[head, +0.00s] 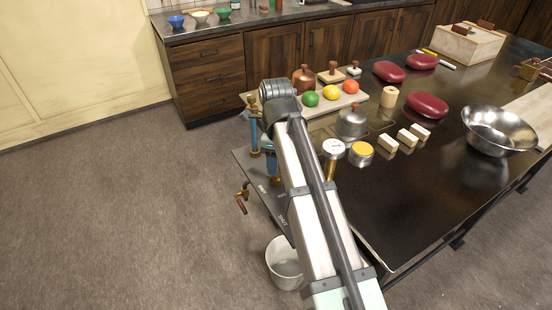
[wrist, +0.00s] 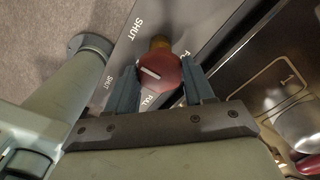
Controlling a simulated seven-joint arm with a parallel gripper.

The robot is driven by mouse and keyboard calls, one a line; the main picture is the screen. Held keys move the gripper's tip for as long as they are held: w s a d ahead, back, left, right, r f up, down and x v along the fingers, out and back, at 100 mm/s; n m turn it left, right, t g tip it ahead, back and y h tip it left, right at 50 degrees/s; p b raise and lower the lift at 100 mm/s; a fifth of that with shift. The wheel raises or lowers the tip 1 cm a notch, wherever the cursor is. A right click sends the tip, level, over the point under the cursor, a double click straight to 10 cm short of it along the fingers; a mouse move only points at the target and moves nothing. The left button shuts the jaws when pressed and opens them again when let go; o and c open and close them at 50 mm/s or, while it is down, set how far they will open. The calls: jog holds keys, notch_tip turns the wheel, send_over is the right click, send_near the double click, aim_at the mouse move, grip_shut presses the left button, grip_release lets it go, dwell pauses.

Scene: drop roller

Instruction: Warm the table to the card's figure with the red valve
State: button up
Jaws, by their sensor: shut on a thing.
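The red valve (wrist: 163,72) is a round red knob with a white pointer line, in front of a brass fitting in the wrist view. My gripper (wrist: 160,78) has its two blue-grey fingers shut on the knob's left and right sides. The grey plate (wrist: 118,62) beside it carries SHUT and FULL lettering, partly hidden by the fingers and knob. In the head view my arm hides the valve. A white dial gauge (head: 333,147) stands on a brass stem at the table (head: 400,235); its reading is too small to tell. I cannot make out the card.
A brass tap with a reddish handle (head: 242,198) sticks out left of the plate, above a white bucket (head: 284,262) on the floor. A yellow-topped tin (head: 361,153), a lidded metal pot (head: 352,122), pale blocks (head: 408,138) and a steel bowl (head: 498,130) stand on the table.

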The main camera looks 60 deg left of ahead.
jog(key=o, duration=1)
notch_tip(320, 180, up, 14)
jog(key=shift+f, duration=0.1)
jog(key=shift+w, duration=0.1)
dwell(0.5)
